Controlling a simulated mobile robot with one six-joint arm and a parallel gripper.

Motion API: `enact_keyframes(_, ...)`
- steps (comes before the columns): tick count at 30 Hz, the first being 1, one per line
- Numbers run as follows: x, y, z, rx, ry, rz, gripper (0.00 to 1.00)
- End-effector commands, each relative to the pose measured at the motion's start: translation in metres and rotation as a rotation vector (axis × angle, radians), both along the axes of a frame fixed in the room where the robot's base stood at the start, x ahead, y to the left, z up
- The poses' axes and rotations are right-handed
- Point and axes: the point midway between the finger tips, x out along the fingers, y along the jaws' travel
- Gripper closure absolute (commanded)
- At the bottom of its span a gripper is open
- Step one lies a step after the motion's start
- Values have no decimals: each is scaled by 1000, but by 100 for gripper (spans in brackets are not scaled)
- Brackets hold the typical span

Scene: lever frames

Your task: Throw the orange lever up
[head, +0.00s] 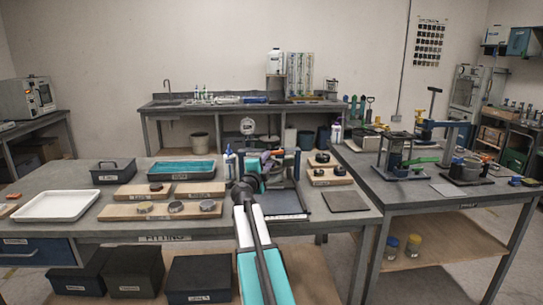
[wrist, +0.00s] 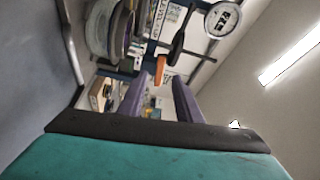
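The orange lever (wrist: 160,69) shows in the wrist view as a short orange grip just beyond my fingers, near the middle of the gap between them. A dark bar and a round white gauge (wrist: 222,18) are above it in that picture. My gripper (wrist: 160,95) has two purple fingers standing apart with nothing seen between them. In the head view my gripper (head: 266,158) is at the lever frame (head: 291,178), and a small orange patch (head: 278,152) shows by it. My arm hides much of the frame there. I cannot tell whether a finger touches the lever.
The frame stands on a grey bench among wooden boards with round knobs (head: 173,208), a white tray (head: 60,206), a teal tray (head: 184,170) and a black box (head: 113,171). A second bench at the right holds a green-handled press (head: 400,155).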

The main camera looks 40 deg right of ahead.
Motion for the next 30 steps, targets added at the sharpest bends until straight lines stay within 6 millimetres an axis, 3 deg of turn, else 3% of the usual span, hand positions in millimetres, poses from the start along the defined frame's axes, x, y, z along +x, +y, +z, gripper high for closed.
enact_keyframes(18, 28, -54, 3, 1, 0, -2, 69)
enact_keyframes(30, 37, -73, 4, 0, 0, -1, 69)
